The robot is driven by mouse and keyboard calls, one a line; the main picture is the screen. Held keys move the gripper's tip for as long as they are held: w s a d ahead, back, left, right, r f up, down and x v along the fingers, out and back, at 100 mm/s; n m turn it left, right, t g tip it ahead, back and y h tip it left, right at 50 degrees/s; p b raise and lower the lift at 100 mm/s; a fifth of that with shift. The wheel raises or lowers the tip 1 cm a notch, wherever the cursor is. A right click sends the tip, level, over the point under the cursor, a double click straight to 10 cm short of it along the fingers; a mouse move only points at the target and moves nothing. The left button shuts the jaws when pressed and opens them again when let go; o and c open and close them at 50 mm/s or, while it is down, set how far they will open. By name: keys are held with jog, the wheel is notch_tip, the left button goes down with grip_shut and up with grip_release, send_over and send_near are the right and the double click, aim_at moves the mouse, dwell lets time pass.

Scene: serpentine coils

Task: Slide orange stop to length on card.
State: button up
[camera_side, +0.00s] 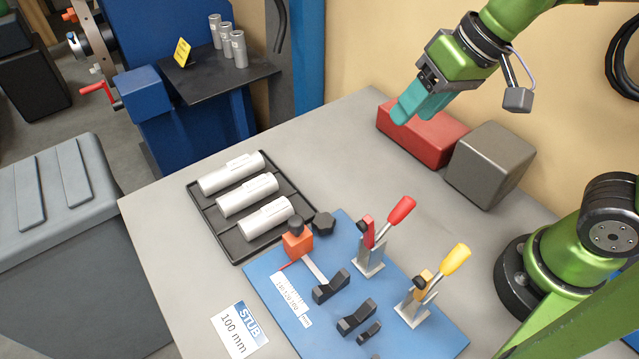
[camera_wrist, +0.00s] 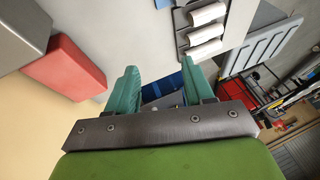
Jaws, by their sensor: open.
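The orange stop (camera_side: 297,240) with a dark knob on top sits at the upper left of the blue fixture plate (camera_side: 262,285), on a pale rail. A printed scale (camera_side: 291,300) lies beside the rail, with a red pointer near the stop. The card (camera_side: 239,329) reads "STUB 100 mm" and lies on the table left of the plate. My gripper (camera_side: 415,108) has teal fingers and is high above the table's back, near the red block and well away from the stop. In the wrist view my gripper (camera_wrist: 163,88) is open and empty; the stop cannot be made out there.
A black tray (camera_side: 233,246) holds white cylinders. Red-handled (camera_side: 401,209) and yellow-handled (camera_side: 455,259) toggle clamps rise from the plate, near black V-blocks (camera_side: 331,287). A red block (camera_side: 432,143) and a grey block (camera_side: 491,166) stand at the back. The table between tray and blocks is clear.

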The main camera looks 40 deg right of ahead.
aim_at(295, 221)
jog(key=shift+w+a+n+g+h, duration=0.5)
jog(key=shift+w+a+g+h, duration=1.35)
jog(key=shift+a, duration=7.65)
jog(key=shift+g+y, duration=0.35)
jog(key=f, duration=1.5)
jog(key=shift+w+f, duration=0.25)
jog(key=shift+f, duration=0.15)
grip_shut()
